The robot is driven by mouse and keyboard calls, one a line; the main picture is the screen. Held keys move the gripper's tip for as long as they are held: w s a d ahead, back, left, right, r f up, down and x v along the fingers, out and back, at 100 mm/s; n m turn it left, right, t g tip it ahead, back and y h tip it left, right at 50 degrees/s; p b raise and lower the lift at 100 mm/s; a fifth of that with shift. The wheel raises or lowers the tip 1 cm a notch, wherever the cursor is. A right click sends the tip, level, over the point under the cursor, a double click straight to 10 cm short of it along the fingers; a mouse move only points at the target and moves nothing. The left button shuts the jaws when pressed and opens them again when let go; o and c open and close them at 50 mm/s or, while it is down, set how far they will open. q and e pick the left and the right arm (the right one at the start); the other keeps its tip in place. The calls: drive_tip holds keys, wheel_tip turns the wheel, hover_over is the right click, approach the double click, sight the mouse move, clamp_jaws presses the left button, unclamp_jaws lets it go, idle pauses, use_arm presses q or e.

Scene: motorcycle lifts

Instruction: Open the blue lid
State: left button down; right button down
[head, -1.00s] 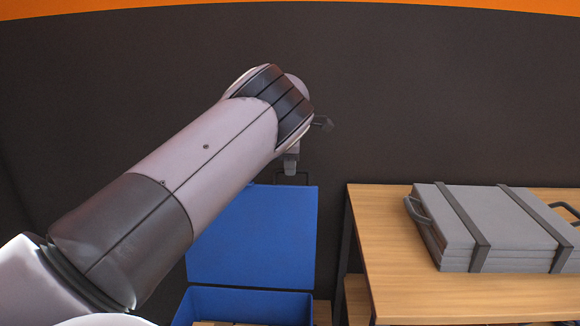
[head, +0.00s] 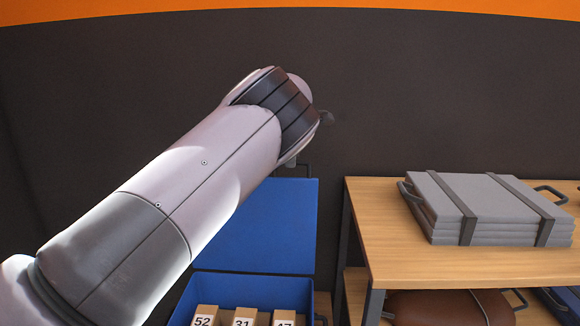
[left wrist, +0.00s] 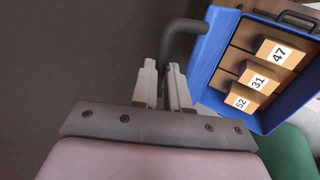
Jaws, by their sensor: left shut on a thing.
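The blue lid (head: 262,230) stands raised, close to upright, at the back of a blue box (head: 255,287). A dark handle (head: 304,170) sticks up from the lid's top edge, and it also shows in the left wrist view (left wrist: 185,28). My left gripper (left wrist: 164,74) is shut on this handle. In the head view my left forearm hides most of that gripper. Inside the box are wooden blocks marked 52 (head: 204,315), 31 (head: 241,318) and 47 (head: 284,318). My right gripper is not in view.
A wooden table (head: 385,240) stands right of the box, with a stack of grey strapped cases (head: 485,208) on it. A brown bag (head: 450,306) sits on its lower shelf. A dark wall (head: 430,90) rises behind everything.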

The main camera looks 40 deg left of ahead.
use_arm(q)
drive_tip(key=shift+s+d+f, duration=0.15)
drive_tip(key=shift+s+d, duration=0.15)
drive_tip(key=shift+s, duration=0.1)
drive_tip(key=c, duration=1.1)
unclamp_jaws()
drive_tip(key=shift+r, duration=0.2)
drive_tip(key=shift+d+r+b, duration=0.1)
drive_tip(key=shift+r+b, duration=0.2)
drive_tip(key=b+v, duration=0.1)
drive_tip(key=v, duration=0.5)
drive_tip(key=shift+s+d+r, duration=0.1)
drive_tip(key=shift+s+r, duration=0.05)
drive_tip(key=shift+s, duration=0.1)
